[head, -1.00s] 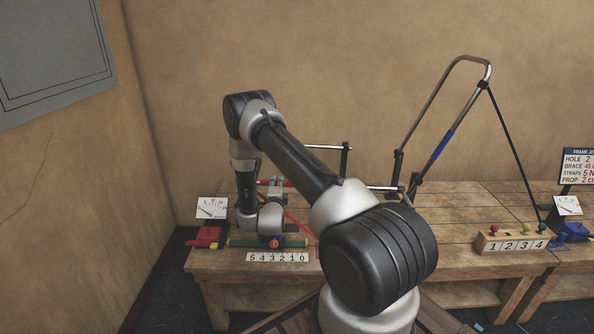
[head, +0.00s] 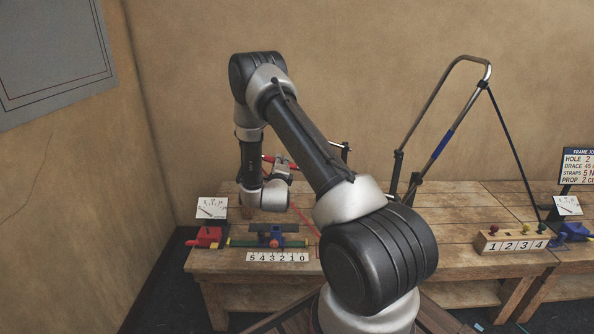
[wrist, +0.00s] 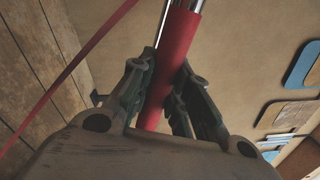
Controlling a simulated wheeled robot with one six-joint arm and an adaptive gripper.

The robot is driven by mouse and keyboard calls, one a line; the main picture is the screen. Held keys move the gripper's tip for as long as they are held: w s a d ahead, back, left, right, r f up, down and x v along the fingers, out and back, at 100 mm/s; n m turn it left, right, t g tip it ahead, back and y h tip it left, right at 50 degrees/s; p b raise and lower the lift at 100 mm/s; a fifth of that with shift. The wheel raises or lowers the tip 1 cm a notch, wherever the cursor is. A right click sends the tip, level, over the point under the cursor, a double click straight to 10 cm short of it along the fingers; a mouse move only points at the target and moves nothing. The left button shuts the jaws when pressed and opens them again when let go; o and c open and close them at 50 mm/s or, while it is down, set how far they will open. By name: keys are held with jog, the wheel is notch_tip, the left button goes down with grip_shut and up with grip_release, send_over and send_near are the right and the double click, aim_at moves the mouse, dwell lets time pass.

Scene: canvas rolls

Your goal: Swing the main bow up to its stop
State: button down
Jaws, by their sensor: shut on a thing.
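A metal bow with a red sleeve (wrist: 179,35) is between the two fingers of my gripper (wrist: 164,85) in the wrist view. The fingers are closed on the sleeve from both sides. In the head view the red sleeve (head: 268,158) shows raised above the left part of the bench, beside my wrist, and my arm hides much of this bow. A second bow with a blue sleeve (head: 445,140) stands tilted up at the right, with a dark strut (head: 510,140) running down from its top. I cannot tell from a label which bow is the main one.
The wooden bench (head: 225,265) carries a green slider with a numbered scale (head: 277,257), a red clamp (head: 207,237) and a gauge (head: 212,208) at the left. A numbered peg block (head: 512,243) and a sign (head: 578,166) are at the right. A red strap (wrist: 70,70) hangs near my gripper.

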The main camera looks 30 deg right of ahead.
jog(key=shift+d+r, duration=0.1)
jog(key=shift+r, duration=0.15)
jog(key=r, duration=0.1)
jog(key=s+d+r+m, duration=0.1)
jog(key=r, duration=0.1)
jog(key=d+r+m, duration=0.1)
jog(key=r, duration=0.1)
jog(key=shift+s, duration=0.25)
jog(key=shift+r, duration=0.15)
jog(key=shift+s+d+r, duration=0.1)
jog(key=shift+d+r, duration=0.1)
jog(key=shift+r, duration=0.1)
jog(key=r, duration=0.1)
jog(key=s+d+r+m, duration=0.1)
jog(key=d+r+m, duration=0.1)
jog(key=r, duration=0.1)
jog(key=shift+s+d, duration=0.15)
jog(key=shift+s, duration=0.2)
jog(key=d+r, duration=0.1)
jog(key=s+d+r+m, duration=0.2)
jog(key=r, duration=0.1)
jog(key=shift+s+d, duration=0.15)
jog(key=shift+d, duration=0.1)
jog(key=shift+r, duration=0.1)
